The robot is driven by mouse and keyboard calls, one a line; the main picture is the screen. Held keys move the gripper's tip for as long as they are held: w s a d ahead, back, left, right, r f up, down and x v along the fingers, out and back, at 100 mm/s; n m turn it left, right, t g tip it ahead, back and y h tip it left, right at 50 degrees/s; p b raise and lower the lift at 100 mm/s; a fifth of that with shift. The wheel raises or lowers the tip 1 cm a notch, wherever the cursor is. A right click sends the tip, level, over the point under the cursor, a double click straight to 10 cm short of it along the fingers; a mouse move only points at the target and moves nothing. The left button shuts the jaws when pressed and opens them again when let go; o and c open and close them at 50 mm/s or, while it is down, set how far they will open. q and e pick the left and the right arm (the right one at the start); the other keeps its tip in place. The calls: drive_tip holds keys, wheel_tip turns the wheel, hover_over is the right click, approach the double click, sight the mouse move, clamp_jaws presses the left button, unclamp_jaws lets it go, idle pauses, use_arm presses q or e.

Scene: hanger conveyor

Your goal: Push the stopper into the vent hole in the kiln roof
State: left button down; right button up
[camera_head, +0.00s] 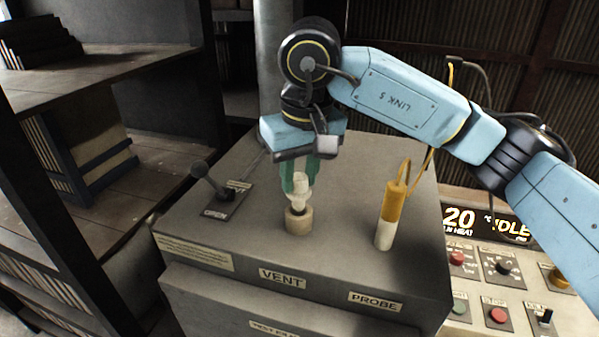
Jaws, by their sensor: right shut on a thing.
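The kiln roof (340,258) is a flat grey top with a VENT label on its front edge. My right gripper (300,180) points down from above and is shut on the stopper's upper part with greenish fingers. The vent hole itself is hidden by the stopper and collar. My left gripper is not in view.
A yellow and white probe (391,215) with a cable stands right of the collar. A lever (215,185) on an OPEN plate is to the left. A control panel (500,270) is at right, shelves (100,140) at left. The roof's front is clear.

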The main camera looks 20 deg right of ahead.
sight(301, 179)
drive_tip(key=shift+f+b, duration=1.7)
drive_tip(key=shift+f, duration=0.15)
idle(1.2)
drive_tip(key=o, duration=0.8)
drive_tip(key=shift+o, duration=0.2)
drive_tip(key=o, duration=0.5)
drive_tip(key=r, duration=0.4)
drive_tip(key=s+r, duration=0.1)
drive_tip(key=r, duration=0.4)
drive_tip(key=s+r, duration=0.1)
drive_tip(key=r, duration=0.3)
drive_tip(key=shift+d+r, duration=0.15)
drive_tip(key=shift+d, duration=0.05)
